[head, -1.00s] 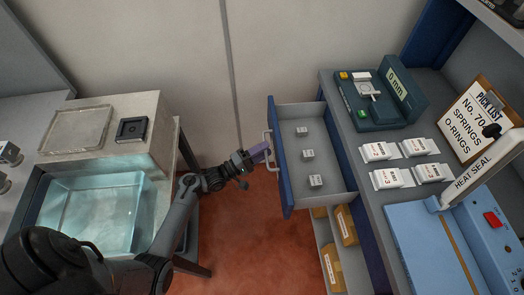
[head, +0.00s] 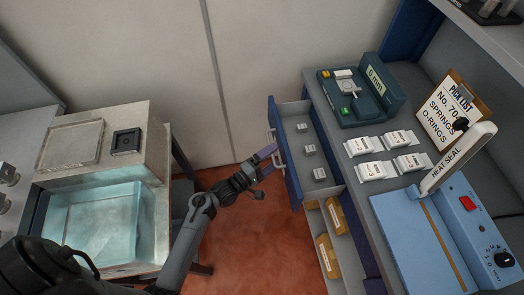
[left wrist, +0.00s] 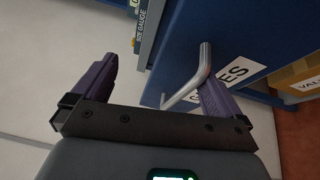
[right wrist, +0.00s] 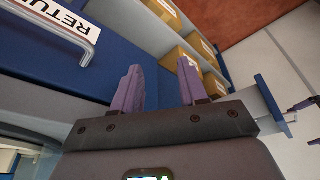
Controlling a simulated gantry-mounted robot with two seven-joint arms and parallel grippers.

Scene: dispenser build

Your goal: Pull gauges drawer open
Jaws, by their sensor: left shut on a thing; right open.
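The gauges drawer (head: 291,172) has a blue front with a metal bar handle (head: 278,147) and stands partly open from the cabinet. Small marked grey blocks (head: 309,149) lie inside it. My left gripper (head: 266,162) is at the drawer front. In the left wrist view its purple fingers (left wrist: 155,92) are wide apart, and the handle (left wrist: 203,68) lies close against the right finger. I cannot tell whether they touch. The handle is not clamped between both fingers. My right gripper (right wrist: 162,92) is open and empty, seen only in the right wrist view.
Below the drawer, an open shelf holds cardboard boxes (head: 327,255). The bench above carries a green gauge (head: 352,105), white packets (head: 375,170) and a blue heat sealer (head: 420,245). A water tank (head: 100,222) stands left. Red floor (head: 235,250) between is clear.

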